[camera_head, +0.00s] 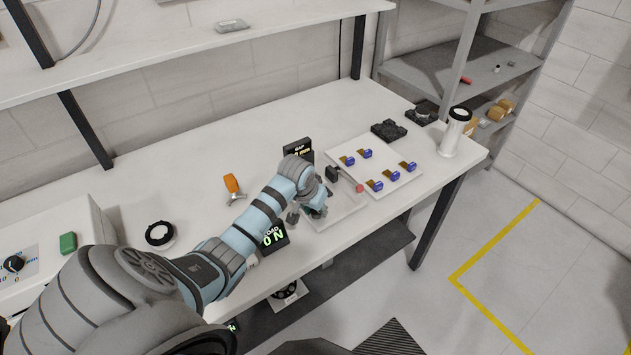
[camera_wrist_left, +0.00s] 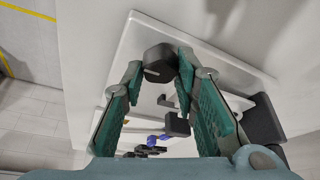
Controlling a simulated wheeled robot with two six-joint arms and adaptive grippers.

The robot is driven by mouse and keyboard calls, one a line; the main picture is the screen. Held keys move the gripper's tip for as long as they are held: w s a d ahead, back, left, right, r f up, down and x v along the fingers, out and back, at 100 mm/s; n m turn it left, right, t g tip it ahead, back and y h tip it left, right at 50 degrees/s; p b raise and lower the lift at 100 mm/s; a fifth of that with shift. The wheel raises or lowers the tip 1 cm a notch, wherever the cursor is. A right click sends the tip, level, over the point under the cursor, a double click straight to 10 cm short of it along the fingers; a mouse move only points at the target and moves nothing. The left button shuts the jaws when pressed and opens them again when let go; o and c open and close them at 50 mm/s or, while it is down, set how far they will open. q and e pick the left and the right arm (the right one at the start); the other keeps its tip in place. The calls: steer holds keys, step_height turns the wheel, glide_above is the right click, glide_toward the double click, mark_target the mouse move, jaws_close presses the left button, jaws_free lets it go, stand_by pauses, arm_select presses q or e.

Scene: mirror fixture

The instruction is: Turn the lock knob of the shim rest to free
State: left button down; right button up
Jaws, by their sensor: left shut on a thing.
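My left gripper (camera_head: 305,214) is low over the pale fixture plate (camera_head: 341,212) near the front edge of the bench. In the left wrist view its two green-padded fingers (camera_wrist_left: 160,72) are closed on a dark grey knob (camera_wrist_left: 158,57), one finger on each side. The knob stands at the edge of the pale plate (camera_wrist_left: 213,59). Its markings and turn position cannot be read. A small black block (camera_head: 332,173) and a red round part (camera_head: 359,188) are on the plate. The wrist and fingers hide the knob in the head view. My right gripper is not in view.
A GAP display (camera_head: 298,150) stands behind the plate, and a LOAD display (camera_head: 273,236) reading 0 N is beside my forearm. An orange-handled tool (camera_head: 232,185) lies left. The back middle bench is clear.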

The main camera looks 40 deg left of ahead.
arm_select(q)
steer(key=c, duration=1.3)
jaws_free()
steer(key=v, duration=1.2)
steer(key=shift+w, duration=0.1)
